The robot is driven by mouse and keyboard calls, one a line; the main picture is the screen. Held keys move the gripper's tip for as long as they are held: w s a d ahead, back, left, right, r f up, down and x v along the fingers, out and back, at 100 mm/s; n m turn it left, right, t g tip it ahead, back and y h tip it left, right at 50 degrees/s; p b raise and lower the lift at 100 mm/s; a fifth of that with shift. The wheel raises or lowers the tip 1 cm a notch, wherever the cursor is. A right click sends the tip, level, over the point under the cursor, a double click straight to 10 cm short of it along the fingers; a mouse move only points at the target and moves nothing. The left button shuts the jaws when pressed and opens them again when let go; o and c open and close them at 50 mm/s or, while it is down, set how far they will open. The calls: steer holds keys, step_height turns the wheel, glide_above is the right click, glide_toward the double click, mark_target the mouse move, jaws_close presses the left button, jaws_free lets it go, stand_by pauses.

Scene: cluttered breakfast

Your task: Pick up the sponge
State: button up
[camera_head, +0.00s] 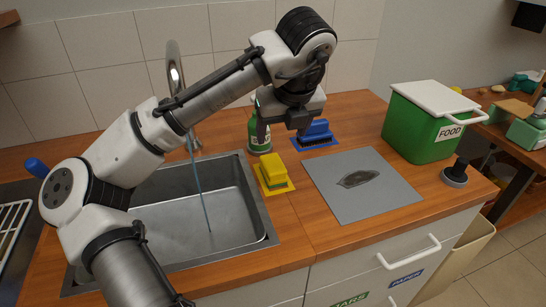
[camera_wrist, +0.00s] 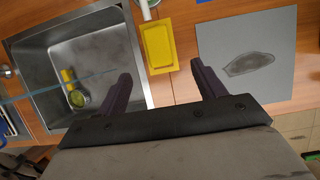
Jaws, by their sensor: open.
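The sponge (camera_head: 273,170) is a yellow block with a greenish lower layer. It rests on a yellow mat (camera_head: 263,188) between the sink and the grey mat. In the wrist view a yellow rectangle (camera_wrist: 158,47) shows ahead of the fingers; sponge and mat are hard to tell apart there. My gripper (camera_head: 282,128) is open and empty above the counter, behind and above the sponge in the head view.
A sink (camera_head: 262,232) lies left, with a yellow-green item (camera_wrist: 75,92) inside. A green bottle (camera_head: 259,136) and a blue brush (camera_head: 315,130) stand near the gripper. A grey mat (camera_head: 400,190) with a dark stain, a green FOOD bin (camera_head: 420,125) and a black-based object (camera_head: 455,175) are right.

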mark_target(274, 163)
steer(key=x, duration=1.3)
steer(key=shift+s+a+f+p, duration=0.1)
steer(key=shift+a+f+p, duration=0.15)
steer(key=shift+f+p, duration=0.1)
steer(key=c, duration=1)
steer(key=shift+c, duration=0.3)
steer(key=shift+r, duration=0.1)
steer(key=shift+r, duration=0.8)
steer(key=shift+b+v, duration=0.35)
steer(key=shift+v, duration=0.6)
steer(key=s+d, duration=0.1)
steer(key=s, duration=0.4)
steer(key=s+d+b, duration=0.1)
steer(key=s+d, duration=0.1)
steer(key=s, duration=0.4)
steer(key=s+d+b, duration=0.1)
steer(key=s+d, duration=0.1)
steer(key=s, duration=0.3)
steer(key=shift+s+d, duration=0.2)
steer(key=shift+s, duration=0.1)
